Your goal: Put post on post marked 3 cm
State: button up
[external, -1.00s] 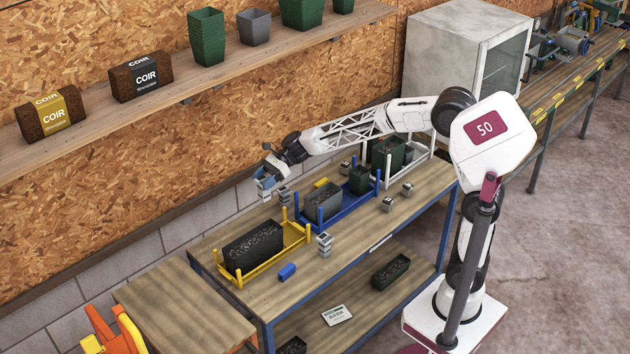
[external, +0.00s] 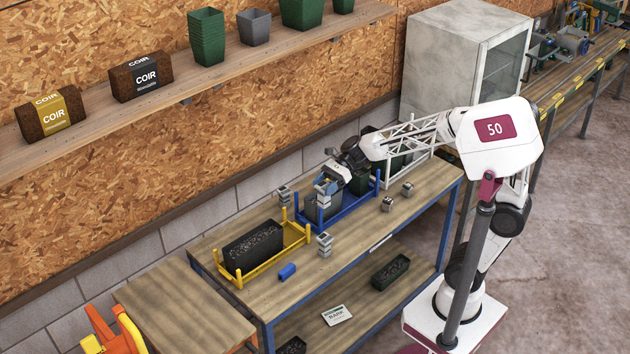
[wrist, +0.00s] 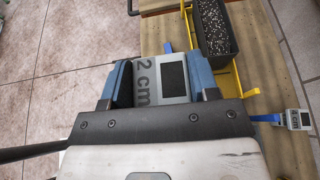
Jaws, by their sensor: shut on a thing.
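My gripper (external: 326,187) is shut on a grey block-like post (external: 323,201). It is held above the left end of the blue rack. In the wrist view the post (wrist: 162,83) reads "2 cm" beside a black square, between the blue fingers (wrist: 158,80). Other small grey posts stand on the bench: one behind the racks (external: 284,195), a taller one in front between the racks (external: 324,245), and two at the right (external: 386,204) (external: 407,189). One grey post also shows at the right of the wrist view (wrist: 299,120). I cannot read a 3 cm mark.
The yellow rack (external: 268,268) holds a long black planter (external: 253,247). A blue cylinder (external: 287,271) lies in front. A white rack (external: 410,135) stands at the back right.

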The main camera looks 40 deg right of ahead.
jog(key=s+d+f, duration=0.2)
jog(key=s+d, duration=0.2)
jog(key=s, duration=0.4)
jog(key=s+d+f, duration=0.2)
jog(key=s+d, duration=0.1)
jog(key=s, duration=0.5)
jog(key=f, duration=0.5)
jog(key=shift+w, duration=0.2)
jog(key=w+a+f, duration=0.1)
jog(key=w+a, duration=0.7)
jog(key=w, duration=0.5)
jog(key=shift+w+a+f, duration=0.15)
jog(key=shift+w+a, duration=0.05)
jog(key=shift+w, duration=0.1)
jog(key=shift+f, duration=0.1)
jog(key=shift+f, duration=1.7)
jog(key=shift+f, duration=0.1)
